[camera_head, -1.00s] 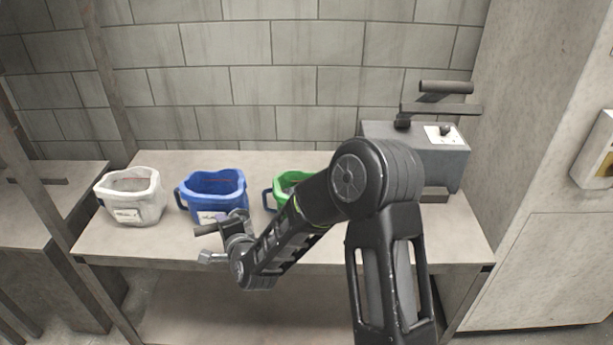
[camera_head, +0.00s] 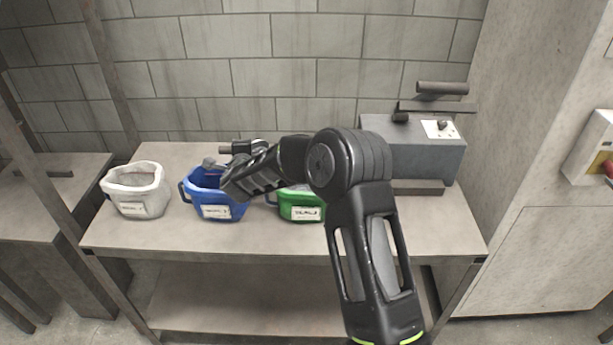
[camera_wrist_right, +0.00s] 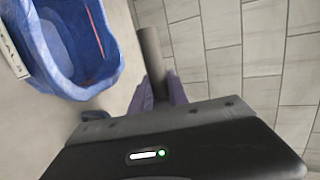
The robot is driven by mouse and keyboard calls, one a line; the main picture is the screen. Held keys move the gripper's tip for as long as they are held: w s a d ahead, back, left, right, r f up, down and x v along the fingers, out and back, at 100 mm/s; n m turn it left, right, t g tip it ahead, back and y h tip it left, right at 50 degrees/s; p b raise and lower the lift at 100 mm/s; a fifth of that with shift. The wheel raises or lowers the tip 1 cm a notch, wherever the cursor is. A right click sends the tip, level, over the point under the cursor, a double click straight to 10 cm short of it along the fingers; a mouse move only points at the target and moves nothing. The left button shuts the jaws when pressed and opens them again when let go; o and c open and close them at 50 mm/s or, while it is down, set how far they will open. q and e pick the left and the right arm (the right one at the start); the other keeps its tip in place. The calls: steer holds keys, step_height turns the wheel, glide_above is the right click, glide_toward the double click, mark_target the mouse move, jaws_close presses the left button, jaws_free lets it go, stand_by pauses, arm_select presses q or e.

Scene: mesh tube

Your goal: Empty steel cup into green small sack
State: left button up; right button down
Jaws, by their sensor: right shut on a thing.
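My right gripper (camera_head: 234,150) is above the back of the blue sack in the head view. It is shut on a narrow grey-brown cylinder, which I take to be the steel cup (camera_wrist_right: 151,55). In the right wrist view the cup lies between the purple fingers, beside the blue sack's rim. In the head view only a small end of the cup (camera_head: 224,150) shows. Its opening and contents cannot be seen. The green small sack (camera_head: 301,208) stands on the table, right of the gripper. My arm hides much of its top. My left gripper is not in view.
The blue sack (camera_head: 216,206) stands left of the green one, and a white sack (camera_head: 136,194) stands further left. A grey machine with bars (camera_head: 415,151) is at the table's back right. The table (camera_head: 260,238) is clear in front; a brick wall is behind.

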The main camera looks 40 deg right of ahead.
step_height(320, 180, down, 5)
steer(key=shift+r, duration=0.1)
steer(key=shift+d+r, duration=0.1)
stand_by(0.4)
